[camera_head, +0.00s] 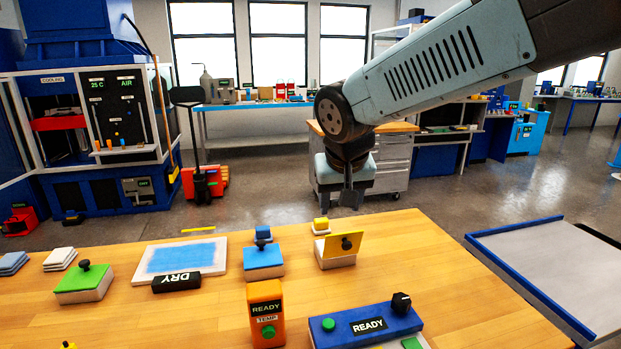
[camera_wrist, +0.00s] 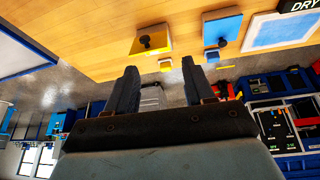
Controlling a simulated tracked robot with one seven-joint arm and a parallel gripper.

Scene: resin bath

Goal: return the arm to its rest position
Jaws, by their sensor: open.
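My gripper (camera_head: 351,197) hangs from my arm above the far edge of the wooden bench (camera_head: 210,318) in the head view, pointing down. In the wrist view my gripper (camera_wrist: 160,88) shows two dark fingers set well apart with nothing between them. The nearest thing below it is a white box with a tilted yellow lid (camera_head: 345,243) and black knob; this yellow lid (camera_wrist: 150,40) also shows beyond the fingers in the wrist view. My gripper is apart from it. My upper arm hides part of the room at the upper right.
A blue-edged grey table (camera_head: 560,265) is at right. A drawer cabinet (camera_head: 392,160) stands behind my gripper.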

